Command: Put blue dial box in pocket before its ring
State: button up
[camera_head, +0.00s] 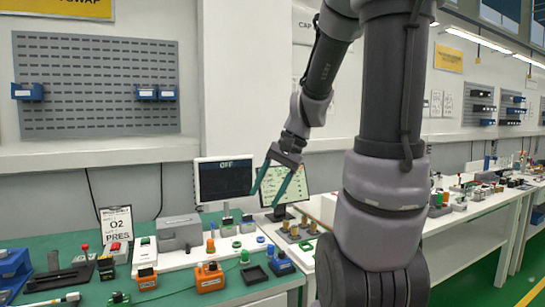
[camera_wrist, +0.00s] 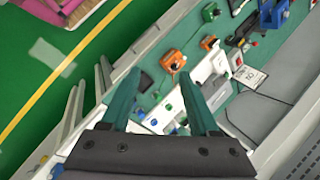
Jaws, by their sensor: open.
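The blue dial box (camera_head: 281,264) stands on the green bench in the head view, with a dark knob on top. My gripper (camera_head: 264,200) hangs above the back of the bench, open and empty, apart from the blue box. In the wrist view my gripper (camera_wrist: 158,82) shows its two teal fingers spread; I cannot clearly pick out the blue box there.
Orange boxes (camera_head: 209,277) (camera_head: 147,277) with dark knobs stand on the bench left of the tray. Two monitors (camera_head: 223,179) (camera_head: 284,186), a grey case (camera_head: 179,232) and an O2 PRES sign (camera_head: 117,226) stand behind. A blue bin (camera_head: 14,267) is at the far left.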

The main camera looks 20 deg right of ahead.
jog(key=s+a+r+n+t+h, duration=0.1)
jog(key=s+r+n+t+h, duration=0.1)
jog(key=s+r+n+t, duration=0.2)
jog(key=s+r+t, duration=0.1)
jog(key=s+r, duration=0.2)
jog(key=r, duration=0.3)
jog(key=shift+s+a+h, duration=0.25)
jog(key=shift+a+h, duration=0.05)
jog(key=shift+a, duration=0.1)
